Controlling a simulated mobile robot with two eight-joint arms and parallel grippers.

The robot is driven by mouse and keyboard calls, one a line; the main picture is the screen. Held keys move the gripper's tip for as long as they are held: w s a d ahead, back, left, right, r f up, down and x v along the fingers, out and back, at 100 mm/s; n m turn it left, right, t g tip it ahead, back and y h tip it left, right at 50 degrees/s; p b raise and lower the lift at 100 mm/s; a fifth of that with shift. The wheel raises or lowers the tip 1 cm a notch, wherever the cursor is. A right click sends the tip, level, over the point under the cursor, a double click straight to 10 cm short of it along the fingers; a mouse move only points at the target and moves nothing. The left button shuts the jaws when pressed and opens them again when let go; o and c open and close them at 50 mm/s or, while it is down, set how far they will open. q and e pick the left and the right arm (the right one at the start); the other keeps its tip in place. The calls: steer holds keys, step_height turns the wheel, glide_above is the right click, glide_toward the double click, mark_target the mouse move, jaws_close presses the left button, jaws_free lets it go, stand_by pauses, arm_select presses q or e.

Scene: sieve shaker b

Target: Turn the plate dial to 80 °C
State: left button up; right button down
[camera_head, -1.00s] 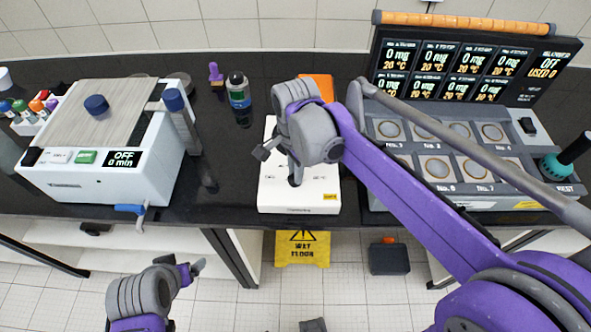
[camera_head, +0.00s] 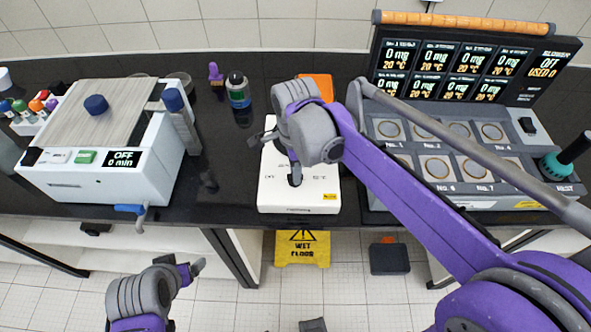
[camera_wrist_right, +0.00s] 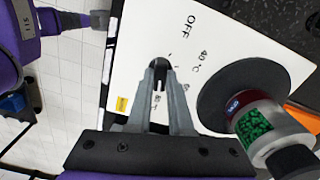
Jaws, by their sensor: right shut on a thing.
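The white hot plate unit (camera_head: 299,199) stands on the black bench, partly hidden under my right wrist. In the right wrist view its white top (camera_wrist_right: 137,50) carries printed marks, including OFF and 40 °C; other marks are partly covered by the fingers. My right gripper (camera_wrist_right: 160,68) points down at the small dark dial (camera_wrist_right: 159,63) and is shut on it; it also shows in the head view (camera_head: 295,180). I cannot read which mark the dial points to. My left gripper (camera_head: 190,270) hangs in front of the bench, away from the plate; its jaw opening is unclear.
A shaker box (camera_head: 100,165) is left, a multi-well station (camera_head: 450,205) right. A wet floor sign (camera_head: 302,250) stands below the bench front.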

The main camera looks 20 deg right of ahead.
steer(key=c, duration=0.8)
jaws_free()
step_height(320, 180, up, 11)
steer(key=shift+f+p, duration=0.1)
steer(key=shift+p, duration=0.25)
